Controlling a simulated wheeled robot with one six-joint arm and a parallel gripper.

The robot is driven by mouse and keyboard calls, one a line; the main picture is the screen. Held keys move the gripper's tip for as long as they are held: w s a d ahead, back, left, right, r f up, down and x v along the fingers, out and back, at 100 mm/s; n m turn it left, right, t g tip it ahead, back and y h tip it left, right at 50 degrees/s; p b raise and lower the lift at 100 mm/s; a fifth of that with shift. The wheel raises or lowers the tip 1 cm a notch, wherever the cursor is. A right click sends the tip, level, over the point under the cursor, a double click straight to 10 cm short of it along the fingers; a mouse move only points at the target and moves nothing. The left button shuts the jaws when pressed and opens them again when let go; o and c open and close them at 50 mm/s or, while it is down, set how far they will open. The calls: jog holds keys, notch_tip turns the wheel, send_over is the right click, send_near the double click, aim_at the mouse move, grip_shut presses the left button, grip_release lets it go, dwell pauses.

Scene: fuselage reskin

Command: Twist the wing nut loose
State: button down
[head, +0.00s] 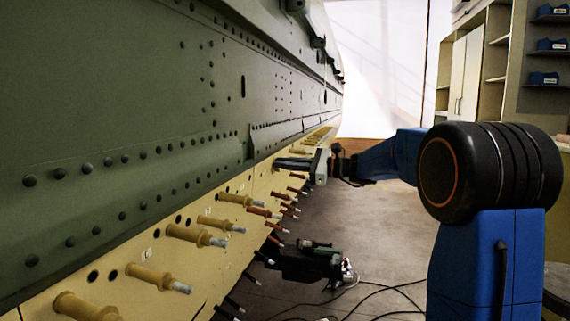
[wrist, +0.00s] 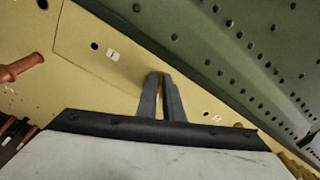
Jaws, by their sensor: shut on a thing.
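My gripper (head: 280,164) reaches in from the right, its two grey fingers pointing at the yellow skin strip (head: 150,245) below the green fuselage panel (head: 100,110). In the wrist view my gripper (wrist: 160,76) has its fingers close together, with a thin gap between them and their tips at the yellow strip. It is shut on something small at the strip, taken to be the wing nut. The wing nut itself is hidden by the fingers in both views, so its turn and looseness cannot be told.
Several tan fasteners with silver tips, such as this one (head: 157,277), stick out of the strip nearer the camera. Copper-coloured fasteners (head: 276,227) stand in lower rows. A dark tool (head: 306,262) with cables is on the floor side. Shelves (head: 495,60) stand at the back right.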

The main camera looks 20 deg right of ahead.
jog(key=n, duration=0.4)
jog(key=f+n, duration=0.1)
jog(key=n, duration=0.1)
jog(key=shift+s+a+t, duration=0.25)
jog(key=shift+s+t, duration=0.05)
jog(key=n, duration=0.3)
jog(key=f+n, duration=0.1)
jog(key=n, duration=0.1)
jog(key=shift+a+n+t, duration=0.1)
jog(key=shift+n+t, duration=0.2)
jog(key=c, duration=1.9)
grip_release()
jog(key=v, duration=1.7)
jog(key=shift+d+f, duration=0.2)
jog(key=shift+d, duration=0.05)
